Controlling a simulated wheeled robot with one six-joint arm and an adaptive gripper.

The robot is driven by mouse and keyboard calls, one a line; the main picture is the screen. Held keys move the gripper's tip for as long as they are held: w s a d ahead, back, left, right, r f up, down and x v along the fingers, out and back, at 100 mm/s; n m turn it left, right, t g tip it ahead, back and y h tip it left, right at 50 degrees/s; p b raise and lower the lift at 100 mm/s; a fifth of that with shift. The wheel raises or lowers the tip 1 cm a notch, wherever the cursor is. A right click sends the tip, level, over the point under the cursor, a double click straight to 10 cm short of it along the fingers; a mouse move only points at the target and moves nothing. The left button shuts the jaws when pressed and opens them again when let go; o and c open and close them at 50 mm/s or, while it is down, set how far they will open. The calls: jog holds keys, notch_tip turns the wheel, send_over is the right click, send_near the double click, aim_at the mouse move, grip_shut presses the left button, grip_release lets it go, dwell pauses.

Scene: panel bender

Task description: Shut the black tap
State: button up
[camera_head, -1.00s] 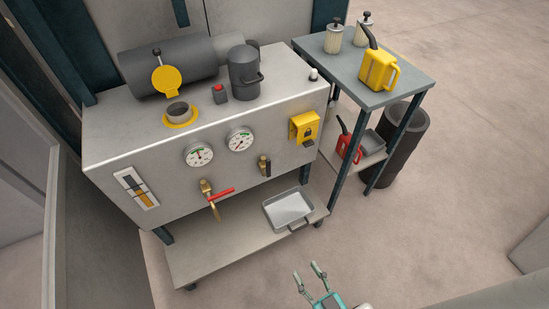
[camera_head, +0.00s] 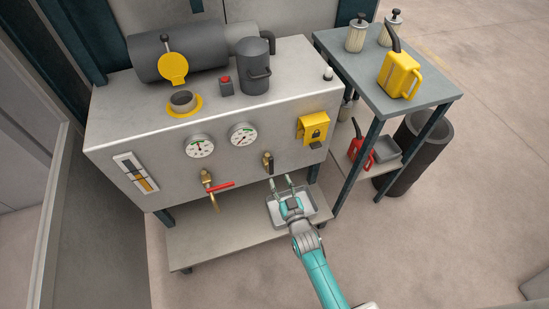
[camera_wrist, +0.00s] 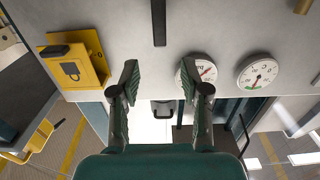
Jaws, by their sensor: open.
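The black tap (camera_head: 267,160) is on the front of the grey cabinet, right of the red-handled tap. Its black handle stands roughly upright in the head view, with a little brass beside it. In the wrist view the black handle (camera_wrist: 159,22) shows as a straight dark bar at the top, cut by the picture's edge. My gripper (camera_head: 281,183) is open and empty, just below and right of the tap in the head view. In the wrist view its fingers (camera_wrist: 157,75) stand apart, with the bar above the gap between them. They do not touch the tap.
The red-handled brass tap (camera_head: 212,187) is to the left. Two gauges (camera_head: 243,134) sit above, and a yellow padlock box (camera_head: 313,128) is to the right. A metal tray (camera_head: 310,208) lies on the lower shelf (camera_head: 205,240). A side table (camera_head: 425,92) stands right.

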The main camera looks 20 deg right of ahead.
aim_at(272, 161)
jog(key=w, duration=1)
jog(key=shift+w, duration=0.35)
grip_shut()
